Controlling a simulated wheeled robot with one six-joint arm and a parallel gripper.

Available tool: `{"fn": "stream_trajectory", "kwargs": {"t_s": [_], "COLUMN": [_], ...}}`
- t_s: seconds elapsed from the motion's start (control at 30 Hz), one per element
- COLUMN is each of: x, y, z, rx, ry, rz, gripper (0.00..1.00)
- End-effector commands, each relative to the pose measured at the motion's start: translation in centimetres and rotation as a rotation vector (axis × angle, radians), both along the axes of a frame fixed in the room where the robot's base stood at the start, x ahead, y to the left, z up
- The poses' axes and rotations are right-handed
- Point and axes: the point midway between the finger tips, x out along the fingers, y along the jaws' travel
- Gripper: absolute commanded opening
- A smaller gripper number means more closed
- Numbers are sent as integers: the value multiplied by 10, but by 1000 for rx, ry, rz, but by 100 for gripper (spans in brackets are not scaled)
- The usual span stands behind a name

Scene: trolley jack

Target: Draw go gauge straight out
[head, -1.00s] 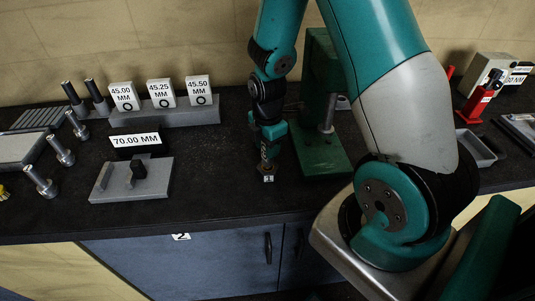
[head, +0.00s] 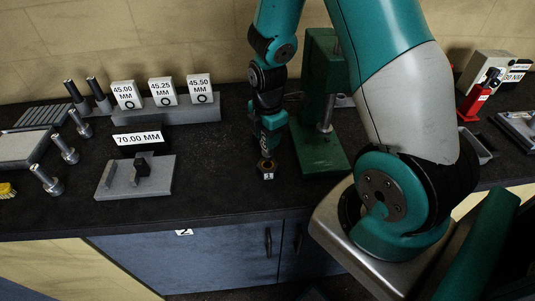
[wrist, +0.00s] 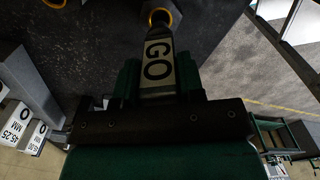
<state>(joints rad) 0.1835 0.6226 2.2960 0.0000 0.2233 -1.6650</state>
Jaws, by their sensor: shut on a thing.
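The go gauge (wrist: 158,70) shows in the wrist view as a pale plate with black GO lettering. My gripper (wrist: 159,80) is shut on it, with a green finger on each side. The gauge's far end meets a dark part with a yellow-orange ring (wrist: 160,17) at the top of the view. I cannot tell how deep the gauge sits there. In the head view my gripper (head: 268,150) points down over a small dark piece (head: 267,170) with a white label near the bench's front edge. The gauge is too small to make out there.
A grey fixture with a 70.00 MM sign (head: 138,138) stands left of my gripper. A rack with 45.00, 45.25 and 45.50 MM tags (head: 161,92) is behind it. A green press stand (head: 323,110) is close on the right. The dark bench top between the grey fixture and gripper is clear.

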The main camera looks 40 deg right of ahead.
Motion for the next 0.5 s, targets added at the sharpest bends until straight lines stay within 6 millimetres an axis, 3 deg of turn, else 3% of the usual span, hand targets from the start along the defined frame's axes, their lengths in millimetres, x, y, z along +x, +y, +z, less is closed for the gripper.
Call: {"fn": "stream_trajectory", "kwargs": {"t_s": [0.5], "x": [0], "y": [0], "z": [46], "rx": [0], "ry": [-1], "rz": [0], "gripper": [3]}}
